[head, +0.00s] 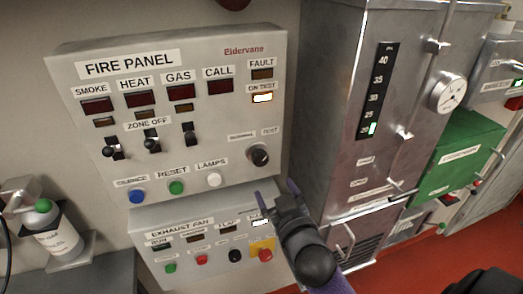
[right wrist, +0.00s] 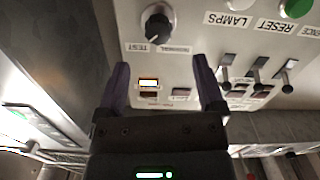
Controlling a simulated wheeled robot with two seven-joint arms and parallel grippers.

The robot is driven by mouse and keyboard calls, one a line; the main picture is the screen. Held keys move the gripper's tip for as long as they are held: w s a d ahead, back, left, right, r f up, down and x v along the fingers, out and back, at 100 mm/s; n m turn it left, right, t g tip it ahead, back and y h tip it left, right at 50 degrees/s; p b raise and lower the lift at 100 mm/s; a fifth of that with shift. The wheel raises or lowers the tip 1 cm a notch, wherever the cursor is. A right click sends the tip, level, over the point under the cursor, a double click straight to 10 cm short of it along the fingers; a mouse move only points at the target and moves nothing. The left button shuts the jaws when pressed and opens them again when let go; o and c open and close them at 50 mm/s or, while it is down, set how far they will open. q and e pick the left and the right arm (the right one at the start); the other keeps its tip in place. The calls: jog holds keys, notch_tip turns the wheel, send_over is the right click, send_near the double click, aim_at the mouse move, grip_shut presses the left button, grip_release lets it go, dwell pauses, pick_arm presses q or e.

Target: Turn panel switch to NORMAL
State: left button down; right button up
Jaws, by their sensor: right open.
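The panel switch (head: 258,155) is a black rotary knob on the right side of the grey fire panel, below the small NORMAL and TEST labels. Its pointer looks turned towards TEST, and the ON TEST lamp (head: 262,98) is lit. The knob also shows in the right wrist view (right wrist: 157,24), where the panel appears upside down. My right gripper (head: 275,190) is open and empty, below the knob in the head view. In the right wrist view, the gripper's fingers (right wrist: 160,62) stand apart, with the knob beyond their tips and not touched. My left gripper is not in view.
Zone toggle switches (head: 152,143) and a white lamps button (head: 214,180) lie left of the knob. The exhaust fan panel (head: 190,235), with a red button on yellow, is below. A steel cabinet (head: 345,110) stands close on the right. A bottle (head: 60,238) is at left.

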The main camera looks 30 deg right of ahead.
aim_at(262, 161)
jog(key=x, duration=0.3)
jog(key=r+x, duration=0.1)
jog(key=x, duration=0.6)
jog(key=shift+d+r, duration=0.1)
jog(key=shift+r, duration=0.05)
jog(key=shift+c, duration=0.3)
grip_shut()
